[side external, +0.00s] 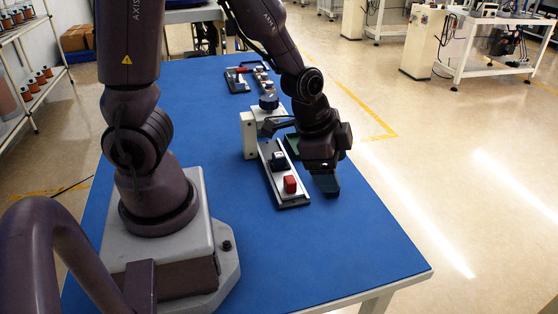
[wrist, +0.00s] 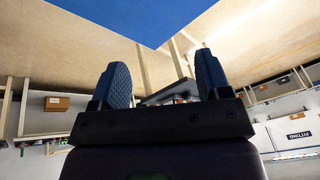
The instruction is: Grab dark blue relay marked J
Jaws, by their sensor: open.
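A dark block (side external: 279,160), apparently the dark blue relay, sits on a narrow light rail or tray (side external: 268,158) on the blue table. Its marking is too small to read. A red block (side external: 290,184) sits on the same rail, nearer the camera. My gripper (side external: 326,184) is just right of the rail, beside the red block and apart from both blocks. In the wrist view my gripper (wrist: 162,78) has its two dark blue fingers wide apart. No relay shows between them there.
A dark green tray (side external: 292,146) lies partly hidden behind my gripper. A white post (side external: 248,135) and a dark knob (side external: 268,102) stand at the rail's far end. More small parts (side external: 238,80) lie farther back. The blue table (side external: 350,245) is clear in front.

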